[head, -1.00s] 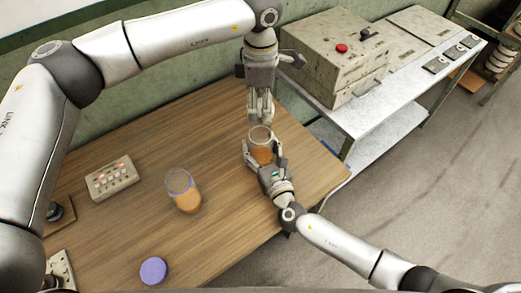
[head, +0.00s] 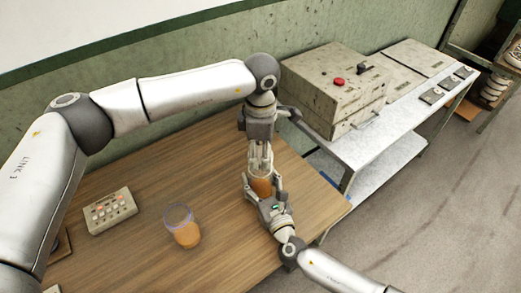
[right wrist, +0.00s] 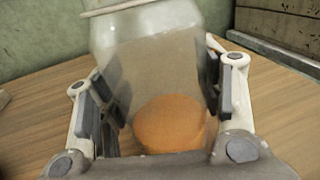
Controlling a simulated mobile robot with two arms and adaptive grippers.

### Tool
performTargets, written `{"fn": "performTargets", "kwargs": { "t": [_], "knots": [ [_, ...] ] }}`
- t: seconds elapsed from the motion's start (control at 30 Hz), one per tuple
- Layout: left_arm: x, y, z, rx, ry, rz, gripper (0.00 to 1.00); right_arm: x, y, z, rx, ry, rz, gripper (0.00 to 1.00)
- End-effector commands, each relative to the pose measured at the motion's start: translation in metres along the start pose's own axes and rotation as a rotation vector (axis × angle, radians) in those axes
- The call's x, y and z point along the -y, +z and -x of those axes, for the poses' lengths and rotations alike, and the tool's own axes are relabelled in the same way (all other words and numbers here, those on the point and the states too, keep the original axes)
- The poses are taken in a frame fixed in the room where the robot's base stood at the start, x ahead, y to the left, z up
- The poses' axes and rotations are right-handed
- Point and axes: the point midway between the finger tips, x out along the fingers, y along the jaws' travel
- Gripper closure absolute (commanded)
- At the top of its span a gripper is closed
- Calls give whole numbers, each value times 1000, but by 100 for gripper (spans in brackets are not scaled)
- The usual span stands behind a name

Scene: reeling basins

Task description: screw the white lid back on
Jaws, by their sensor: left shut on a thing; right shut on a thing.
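A clear glass jar (head: 260,186) with orange contents stands upright near the table's right end. My right gripper (head: 262,192) is shut around its sides; the right wrist view shows the jar (right wrist: 155,75) between both fingers. My left gripper (head: 260,160) points straight down at the jar's top, its fingers closed in. The white lid is mostly hidden by these fingers in the head view. A pale band (right wrist: 115,7) crosses the jar's top at the upper edge of the right wrist view; whether it is lid or rim I cannot tell.
A second jar (head: 182,226) with orange contents and a bluish-purple rim stands left of my grippers. A button box (head: 110,211) lies farther left on the wooden table (head: 140,255). A metal bench (head: 385,150) with a large box (head: 335,90) stands behind right.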

Motion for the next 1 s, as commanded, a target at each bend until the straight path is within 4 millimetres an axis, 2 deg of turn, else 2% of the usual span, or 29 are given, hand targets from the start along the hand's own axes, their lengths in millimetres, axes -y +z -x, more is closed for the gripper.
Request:
{"fn": "performTargets", "kwargs": {
  "t": [0.4,1.0],
  "knots": [
    [0,0,-17,0,-1,0,53,0,0,0,0,0,0,82],
    [0,0,-19,1,0,0,53,0,0,0,0,0,0,82]
  ]
}}
